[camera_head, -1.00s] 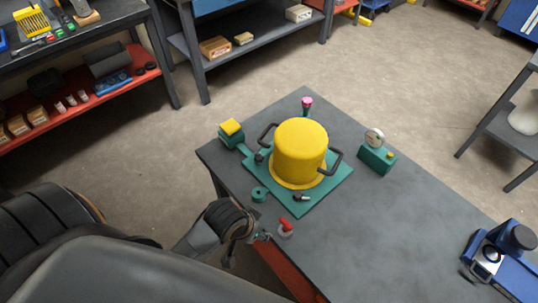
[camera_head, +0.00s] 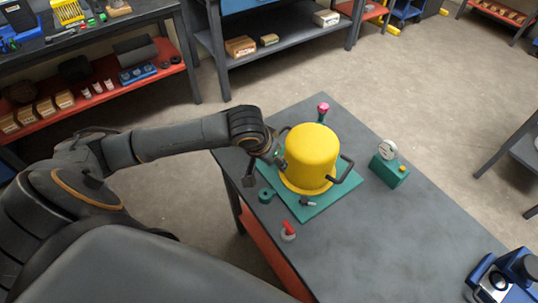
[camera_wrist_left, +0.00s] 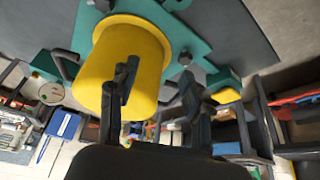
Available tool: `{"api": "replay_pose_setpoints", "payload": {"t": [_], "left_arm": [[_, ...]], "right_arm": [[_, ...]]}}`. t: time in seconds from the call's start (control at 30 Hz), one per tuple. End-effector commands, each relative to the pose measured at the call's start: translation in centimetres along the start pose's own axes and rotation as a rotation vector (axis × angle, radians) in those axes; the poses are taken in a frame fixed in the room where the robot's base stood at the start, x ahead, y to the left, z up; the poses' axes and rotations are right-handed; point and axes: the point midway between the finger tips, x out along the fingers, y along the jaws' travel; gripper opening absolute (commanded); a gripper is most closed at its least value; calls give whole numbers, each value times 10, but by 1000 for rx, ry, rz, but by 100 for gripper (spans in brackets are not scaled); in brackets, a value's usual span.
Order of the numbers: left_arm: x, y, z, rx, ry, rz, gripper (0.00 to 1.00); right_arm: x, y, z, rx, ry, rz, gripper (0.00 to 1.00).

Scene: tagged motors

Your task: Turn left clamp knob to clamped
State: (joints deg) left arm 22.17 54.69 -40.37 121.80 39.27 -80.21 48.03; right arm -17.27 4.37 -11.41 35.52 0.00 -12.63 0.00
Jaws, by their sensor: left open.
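A yellow cylindrical housing (camera_head: 311,155) with dark side handles stands on a teal plate (camera_head: 307,212) on the grey table. A dark clamp knob (camera_wrist_left: 185,57) sits on the plate beside the housing in the left wrist view; I take it as the left one. In the head view my arm hides it. My left gripper (camera_head: 266,168) is at the housing's left side. In the left wrist view the open gripper (camera_wrist_left: 157,80) has one finger overlapping the housing; contact cannot be told. My right gripper is out of view.
A teal gauge block (camera_head: 389,168) stands right of the plate. A teal ring (camera_head: 265,195), a red-handled item (camera_head: 288,231) and a pink-topped post (camera_head: 323,111) are around the plate. A blue device (camera_head: 503,275) is at the right.

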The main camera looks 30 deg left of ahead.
Motion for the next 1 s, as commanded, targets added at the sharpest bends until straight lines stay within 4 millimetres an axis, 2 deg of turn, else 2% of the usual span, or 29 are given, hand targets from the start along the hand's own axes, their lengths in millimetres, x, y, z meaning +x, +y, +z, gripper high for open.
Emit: {"api": "replay_pose_setpoints", "payload": {"t": [0.03,0.13,0.23,0.37,0.47,0.8,1.0], "left_arm": [[-4,-17,-10,-35,2,-29,49],[-10,-36,-18,-95,-2,-58,49],[-13,-47,-22,-131,-5,-72,49],[-8,-50,-23,-143,-8,-74,49],[4,-50,-22,-144,-9,-73,49],[74,-55,-21,-141,-8,-74,49],[106,-57,-21,-141,-8,-74,49]], "right_arm": [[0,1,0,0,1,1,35],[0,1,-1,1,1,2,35],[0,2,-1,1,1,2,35],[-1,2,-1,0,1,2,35],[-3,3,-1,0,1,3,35],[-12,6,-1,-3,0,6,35],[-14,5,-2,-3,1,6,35]]}}
